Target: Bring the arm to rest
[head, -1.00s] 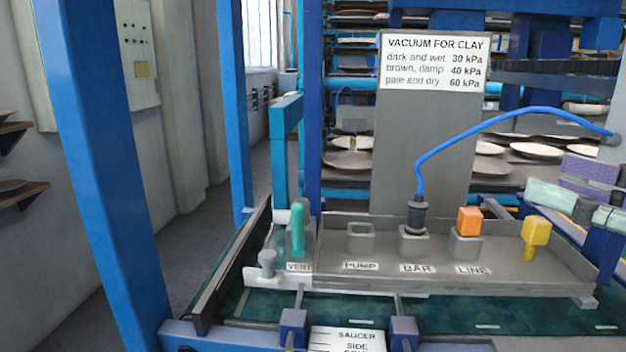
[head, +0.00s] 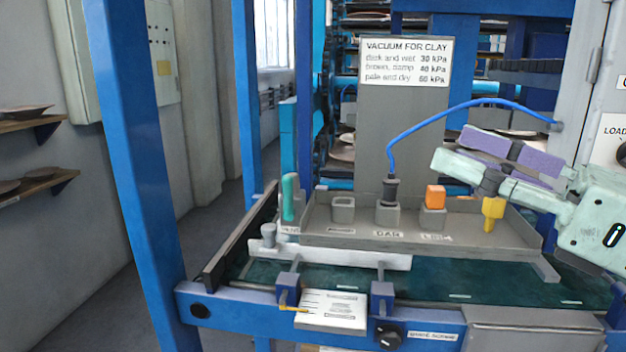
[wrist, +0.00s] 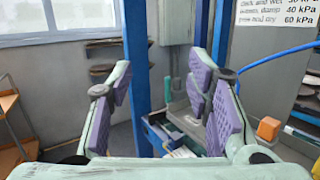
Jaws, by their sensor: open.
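My gripper (head: 482,158) is at the right in the head view, above the right end of the grey tray (head: 480,238). Its pale green fingers with purple pads point left. In the wrist view my gripper (wrist: 160,82) has its fingers wide apart, with nothing between them. In the head view one finger overlaps the top of a yellow plug (head: 493,212); I cannot tell whether they touch. The blue cable's dark plug (head: 389,188) stands in the socket labelled BAR. An orange block (head: 435,196) sits in the LINE socket.
A green vent lever (head: 290,197) stands upright at the tray's left. A blue post (head: 145,150) rises at the left. A vacuum sign (head: 405,62) stands behind the tray. A grey cabinet (head: 595,90) is at the right. Wall shelves (head: 35,122) hold plates.

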